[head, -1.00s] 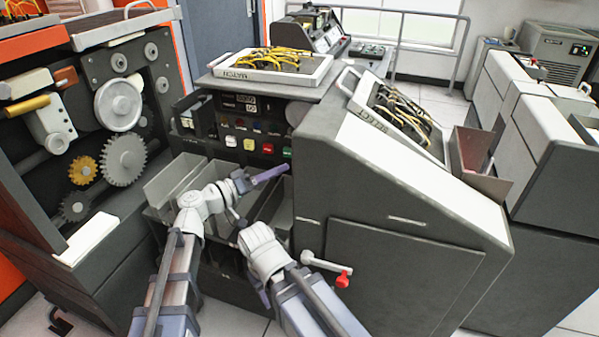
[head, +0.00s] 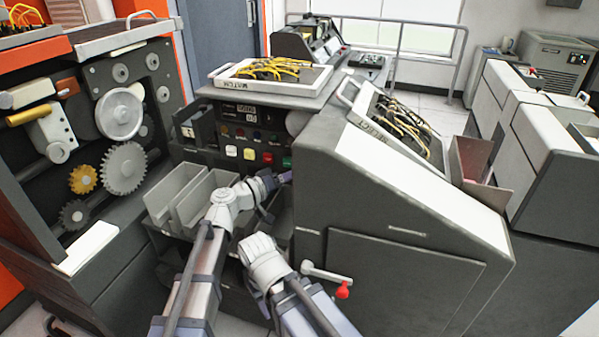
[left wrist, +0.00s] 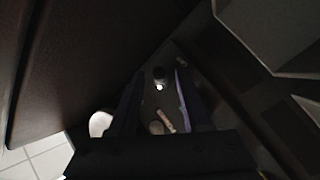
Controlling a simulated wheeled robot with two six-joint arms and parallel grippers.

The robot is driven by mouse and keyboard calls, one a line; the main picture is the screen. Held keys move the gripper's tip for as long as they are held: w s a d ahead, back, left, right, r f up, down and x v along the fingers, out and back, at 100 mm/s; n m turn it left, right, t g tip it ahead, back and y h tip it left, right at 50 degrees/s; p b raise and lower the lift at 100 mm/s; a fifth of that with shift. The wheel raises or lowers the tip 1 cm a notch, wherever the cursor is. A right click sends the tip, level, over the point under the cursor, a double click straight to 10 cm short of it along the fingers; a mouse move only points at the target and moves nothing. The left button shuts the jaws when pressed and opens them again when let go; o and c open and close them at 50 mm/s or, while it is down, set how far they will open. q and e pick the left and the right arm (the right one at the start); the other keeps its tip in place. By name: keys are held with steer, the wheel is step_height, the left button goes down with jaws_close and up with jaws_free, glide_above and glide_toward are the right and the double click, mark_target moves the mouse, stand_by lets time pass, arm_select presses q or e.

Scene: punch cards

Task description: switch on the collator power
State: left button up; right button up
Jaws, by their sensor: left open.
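The collator (head: 420,245) is the big dark cabinet with a sloped white-edged top. My left gripper (head: 284,179) is just below the green button, beside the cabinet's left edge. In the left wrist view my open jaws (left wrist: 160,76) have a small dark stub with a bright tip (left wrist: 160,83) between or beyond them; I cannot tell whether it is the power switch. My right arm's gripper is hidden.
Grey card pockets (head: 190,205) stand left of my left arm. A lever with a red knob (head: 343,290) sticks out from the cabinet, close to my right arm. A geared machine (head: 122,168) stands at the left. Wired plugboards (head: 270,72) lie on top.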

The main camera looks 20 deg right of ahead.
arm_select(q)
jaws_close()
stand_by(0.5)
steer(key=shift+w+d+r+n+g+y+p, duration=0.1)
steer(key=shift+r+n+g+y+p, duration=0.95)
steer(key=shift+p, duration=2.05)
steer(key=shift+w+d+r+n+g+y+p, duration=0.15)
steer(key=shift+n+g+y+p, duration=0.9)
steer(key=shift+p, duration=2.1)
steer(key=shift+w+r+n+g+y+p, duration=0.1)
steer(key=shift+r+n+g+y+p, duration=0.4)
steer(key=shift+y+p, duration=1.85)
steer(key=shift+r+g+h+p, duration=0.15)
steer(key=shift+g+h+p, duration=0.15)
steer(key=shift+h+p, duration=0.5)
